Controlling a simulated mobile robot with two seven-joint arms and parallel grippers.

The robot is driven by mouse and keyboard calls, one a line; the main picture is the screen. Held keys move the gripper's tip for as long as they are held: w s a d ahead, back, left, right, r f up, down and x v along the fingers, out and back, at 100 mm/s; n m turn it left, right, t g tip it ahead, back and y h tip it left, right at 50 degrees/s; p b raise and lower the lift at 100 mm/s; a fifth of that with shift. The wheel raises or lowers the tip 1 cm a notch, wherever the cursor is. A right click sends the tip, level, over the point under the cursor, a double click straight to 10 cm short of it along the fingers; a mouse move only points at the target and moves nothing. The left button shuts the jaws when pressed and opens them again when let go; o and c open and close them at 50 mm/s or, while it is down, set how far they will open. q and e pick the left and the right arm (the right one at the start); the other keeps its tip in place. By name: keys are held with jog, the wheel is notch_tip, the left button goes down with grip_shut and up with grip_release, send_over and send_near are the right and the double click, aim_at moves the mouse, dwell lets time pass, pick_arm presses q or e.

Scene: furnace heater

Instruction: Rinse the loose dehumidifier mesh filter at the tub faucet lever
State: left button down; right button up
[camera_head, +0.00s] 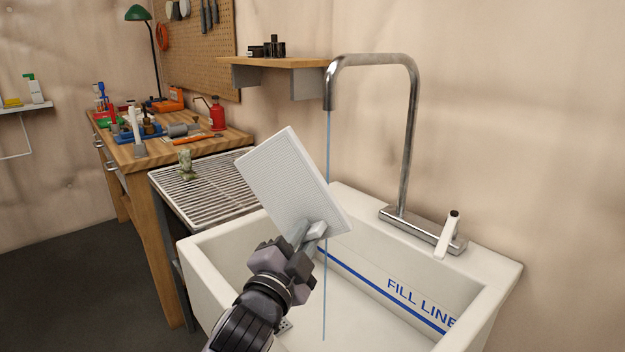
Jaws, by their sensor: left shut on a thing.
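The mesh filter (285,180) is a flat, pale rectangular panel, held tilted above the tub's left part. My left gripper (314,232) is shut on its lower edge. The tall metal faucet (408,130) stands at the tub's back rim, its spout pointing down. A thin blue stream of water (327,290) falls from the spout into the tub. The stream passes at the filter's right side; I cannot tell whether it touches the filter. The white faucet lever (447,235) stands tilted on the faucet base at the right. My right gripper is not in view.
The white tub (505,270) has a blue fill line inside. A wooden bench (150,155) with tools stands behind. A wooden shelf (275,62) juts out near the faucet spout.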

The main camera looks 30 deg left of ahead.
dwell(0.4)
pick_arm(q)
jog(key=shift+r, duration=0.1)
jog(key=shift+s+r+p, duration=0.85)
jog(key=shift+s+p, duration=0.05)
jog(key=shift+p, duration=0.2)
jog(key=s+r+p, duration=0.2)
jog(key=s, duration=0.1)
jog(key=shift+s+a, duration=0.1)
jog(key=shift+a, duration=0.05)
